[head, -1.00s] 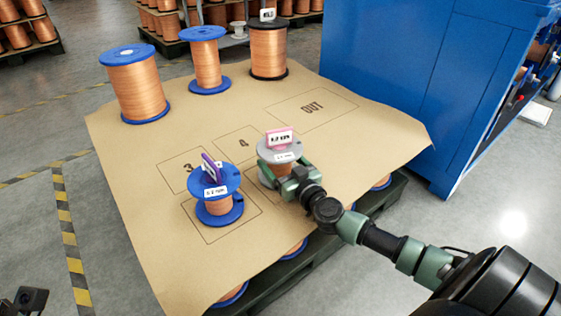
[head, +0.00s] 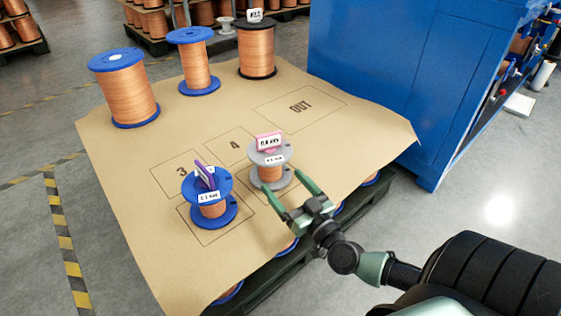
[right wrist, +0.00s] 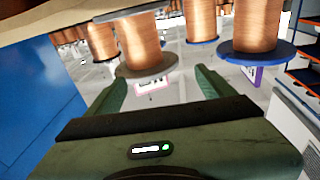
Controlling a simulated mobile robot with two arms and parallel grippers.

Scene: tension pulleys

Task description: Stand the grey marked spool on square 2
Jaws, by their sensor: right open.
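The grey spool (head: 269,173), wound with copper and bearing a pink-framed tag on top, stands upright on the brown sheet. It is right of the blue tagged spool, on an outlined square whose number I cannot see. My right gripper (head: 283,179) is open and empty in front of the grey spool, its fingers pointing at it and apart from it. In the right wrist view the grey spool (right wrist: 144,45) appears upside down beyond the open fingers (right wrist: 161,76). My left gripper is not in view.
A blue spool with a purple tag (head: 212,211) stands on the neighbouring square. Squares 3 (head: 181,170) and 4 (head: 233,145) and the OUT area (head: 300,107) are empty. Taller spools (head: 125,92) stand at the back. A blue cabinet (head: 400,80) rises at the right.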

